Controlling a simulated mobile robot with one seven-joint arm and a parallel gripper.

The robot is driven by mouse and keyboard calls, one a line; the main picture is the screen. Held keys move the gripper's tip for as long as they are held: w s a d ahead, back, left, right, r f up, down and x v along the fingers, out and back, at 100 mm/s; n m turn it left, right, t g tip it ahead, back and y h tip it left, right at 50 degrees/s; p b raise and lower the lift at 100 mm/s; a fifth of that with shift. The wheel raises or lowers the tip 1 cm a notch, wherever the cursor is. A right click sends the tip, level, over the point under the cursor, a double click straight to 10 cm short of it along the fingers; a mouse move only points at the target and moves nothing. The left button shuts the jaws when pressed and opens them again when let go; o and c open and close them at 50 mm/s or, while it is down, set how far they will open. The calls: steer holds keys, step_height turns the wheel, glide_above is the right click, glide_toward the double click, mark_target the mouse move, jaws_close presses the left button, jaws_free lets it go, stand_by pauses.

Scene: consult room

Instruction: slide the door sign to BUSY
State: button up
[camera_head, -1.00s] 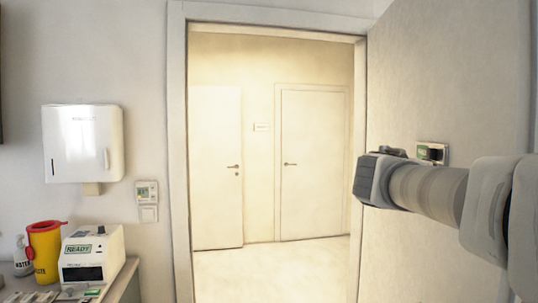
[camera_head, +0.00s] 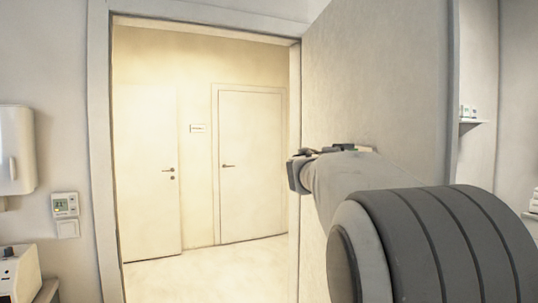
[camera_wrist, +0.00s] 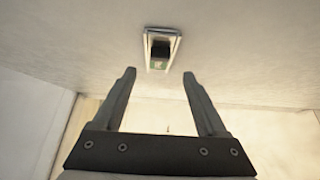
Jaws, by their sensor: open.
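The door sign (camera_wrist: 163,36) shows in the wrist view on the pale door face, above and between my fingertips. It is a small plate with a light frame, a dark sliding block (camera_wrist: 161,48) over its middle and a green patch at its lower end. No wording can be read. My gripper (camera_wrist: 159,73) is open with nothing between its fingers, and the sign appears beyond the tips, apart from them. In the head view my gripper (camera_head: 300,172) is beside the open door (camera_head: 390,80), and my arm hides most or all of the sign.
The doorway frame (camera_head: 100,150) stands left of my gripper, with a bright corridor and two closed-looking doors beyond. A wall thermostat (camera_head: 65,205) and a white dispenser (camera_head: 15,150) are at the left. A shelf (camera_head: 475,121) with small items is at the right.

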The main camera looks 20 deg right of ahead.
steer(key=p+x, duration=0.2)
steer(key=x, duration=0.6)
steer(key=shift+c, duration=0.3)
jaws_close()
stand_by(1.0)
